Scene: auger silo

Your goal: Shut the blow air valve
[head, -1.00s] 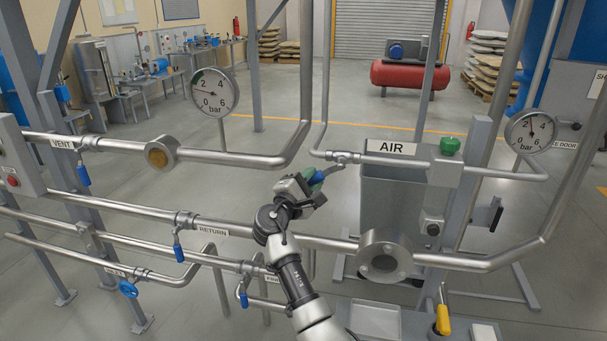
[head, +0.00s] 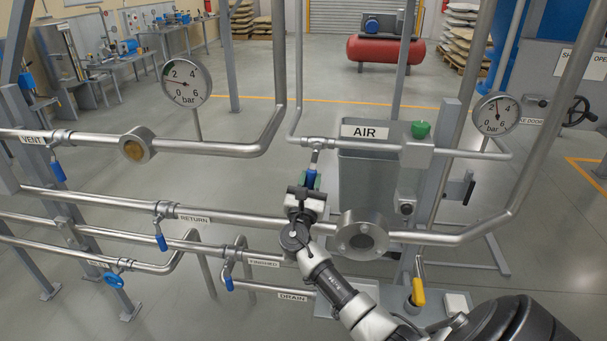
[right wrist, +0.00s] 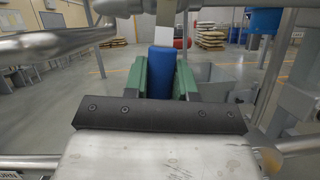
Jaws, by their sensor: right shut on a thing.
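The air valve (head: 317,144) sits on the pipe left of the AIR label (head: 364,132). Its lever hangs nearly straight down, across the pipe, ending in a blue handle (head: 311,176). My right gripper (head: 309,186) is shut on this handle from below. In the right wrist view the blue handle (right wrist: 162,60) stands upright between the green finger pads of my right gripper (right wrist: 162,84). The handle's lower end is hidden by the gripper. My left gripper is not in view.
The RETURN pipe (head: 250,220) and a round flanged fitting (head: 361,237) lie close to my right wrist. A grey bin (head: 375,190) stands behind the air pipe. A green button (head: 421,130) and a yellow handle (head: 418,292) are to the right.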

